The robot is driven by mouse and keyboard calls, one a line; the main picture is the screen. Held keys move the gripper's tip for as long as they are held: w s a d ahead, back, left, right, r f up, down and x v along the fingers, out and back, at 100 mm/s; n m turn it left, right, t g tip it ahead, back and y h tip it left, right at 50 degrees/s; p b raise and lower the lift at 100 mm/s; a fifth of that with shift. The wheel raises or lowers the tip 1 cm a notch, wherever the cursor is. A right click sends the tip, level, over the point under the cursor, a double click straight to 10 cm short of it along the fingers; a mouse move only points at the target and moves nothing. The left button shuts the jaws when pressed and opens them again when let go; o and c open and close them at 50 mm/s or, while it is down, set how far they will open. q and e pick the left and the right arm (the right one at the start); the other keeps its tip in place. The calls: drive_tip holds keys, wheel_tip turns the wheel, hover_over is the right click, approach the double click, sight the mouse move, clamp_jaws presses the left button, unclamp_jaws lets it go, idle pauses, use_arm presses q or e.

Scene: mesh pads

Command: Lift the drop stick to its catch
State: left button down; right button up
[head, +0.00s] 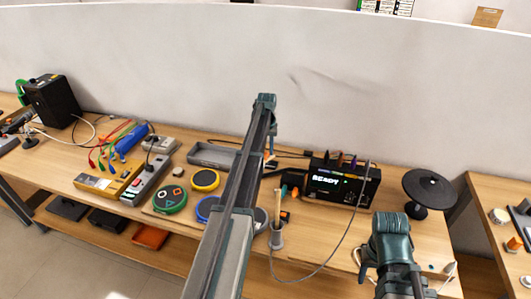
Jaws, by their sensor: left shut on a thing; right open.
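A pale wooden stick (278,205), which looks like the drop stick, stands nearly upright in a grey holder (277,238) in the middle of the bench. A catch cannot be made out. My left gripper (270,160) points down beyond the stick, partly hidden by my own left arm. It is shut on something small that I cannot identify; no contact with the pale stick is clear. My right gripper (363,265) is open and empty at the lower right, low over the front of the bench and apart from the stick.
A black box with a lit READY screen (340,182) stands right of the stick, and a cable loops in front of it. A round black pad (431,187) stands further right. Coloured pads, including a yellow one (205,180), a grey tray (213,155) and power strips lie left.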

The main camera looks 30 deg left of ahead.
use_arm(q)
drive_tip(key=shift+w, duration=0.35)
drive_tip(key=c, duration=1.1)
unclamp_jaws()
drive_tip(key=o, duration=0.5)
drive_tip(key=shift+w+d+f, duration=0.1)
drive_tip(key=shift+c, duration=0.2)
drive_tip(key=shift+s+r+p, duration=0.2)
drive_tip(key=shift+r+p, duration=0.6)
drive_tip(key=shift+r, duration=0.1)
wheel_tip(320, 180, up, 12)
drive_tip(key=p, duration=1.2)
